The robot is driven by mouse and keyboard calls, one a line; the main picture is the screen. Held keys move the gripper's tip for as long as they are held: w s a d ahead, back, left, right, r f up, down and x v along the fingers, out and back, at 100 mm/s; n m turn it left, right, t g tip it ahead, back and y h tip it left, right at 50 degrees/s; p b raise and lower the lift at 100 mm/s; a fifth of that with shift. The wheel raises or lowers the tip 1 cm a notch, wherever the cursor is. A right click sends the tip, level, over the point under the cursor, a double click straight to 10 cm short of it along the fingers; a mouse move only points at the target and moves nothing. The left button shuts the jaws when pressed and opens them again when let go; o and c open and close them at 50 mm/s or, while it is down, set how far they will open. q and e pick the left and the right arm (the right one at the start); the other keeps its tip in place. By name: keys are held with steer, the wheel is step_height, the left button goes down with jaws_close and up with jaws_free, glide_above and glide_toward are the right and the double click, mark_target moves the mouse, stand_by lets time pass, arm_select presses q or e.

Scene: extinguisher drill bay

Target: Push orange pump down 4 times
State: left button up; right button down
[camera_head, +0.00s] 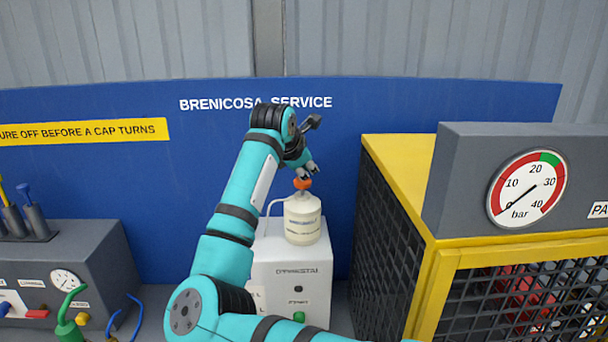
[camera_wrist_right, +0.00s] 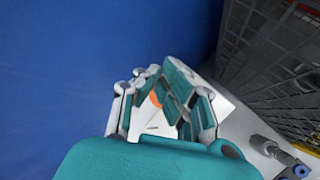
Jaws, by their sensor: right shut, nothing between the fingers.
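The orange pump (camera_head: 302,183) tops a cream bottle (camera_head: 303,218) that stands upright on a white cabinet (camera_head: 291,272). A thin pale spout or tube curves down on the bottle's left side. My right gripper (camera_head: 309,172) is shut and empty, its fingertips just above the pump; I cannot tell whether they touch it. In the right wrist view a patch of the orange pump (camera_wrist_right: 156,99) shows between the fingers of my right gripper (camera_wrist_right: 160,82), and the fingers hide the rest. My left gripper is in neither view.
A yellow-framed mesh cage (camera_head: 390,215) stands close to the right of the white cabinet, with a grey gauge box (camera_head: 460,185) on it. A blue wall panel (camera_head: 400,105) is behind.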

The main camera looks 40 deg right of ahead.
steer(key=shift+r, duration=0.35)
steer(key=shift+r+p, duration=1.1)
steer(key=shift+r, duration=2)
steer(key=shift+w, duration=0.1)
steer(key=m+b, duration=0.1)
steer(key=m, duration=0.4)
steer(key=r+m+b, duration=0.1)
steer(key=m, duration=0.5)
steer(key=w+r+m+b, duration=0.1)
steer(key=m, duration=0.5)
steer(key=shift+w+a+r+t, duration=0.1)
steer(key=shift+a+r+t, duration=0.1)
steer(key=shift+a+t, duration=0.2)
